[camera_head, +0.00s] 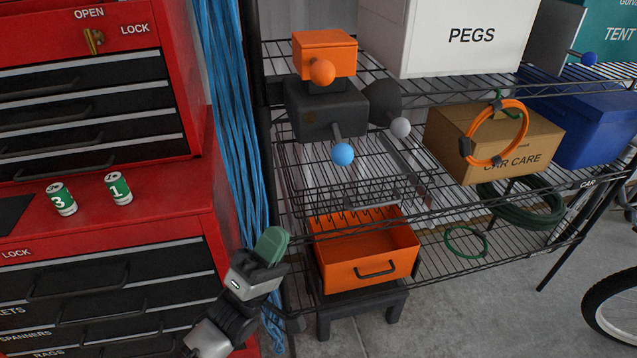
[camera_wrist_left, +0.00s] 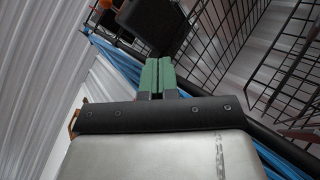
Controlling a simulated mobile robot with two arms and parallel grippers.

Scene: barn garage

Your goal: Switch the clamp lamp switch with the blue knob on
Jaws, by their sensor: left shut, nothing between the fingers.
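A light-blue round knob (camera_head: 343,154) sits at the end of a short grey lever. The lever slopes down and forward from a dark grey box (camera_head: 322,119) on the wire rack. Whether a lamp belongs to this box, and whether it is lit, I cannot tell. My left gripper (camera_head: 273,246), with green fingers, is shut and empty, below and left of the blue knob and apart from it. In the left wrist view the green fingertips (camera_wrist_left: 158,74) are together, with a dark box (camera_wrist_left: 155,25) beyond them. My right gripper is not in view.
An orange bin (camera_head: 368,273) stands below. Blue cords (camera_head: 232,110) hang beside the rack post. A red tool chest (camera_head: 160,235) is left.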

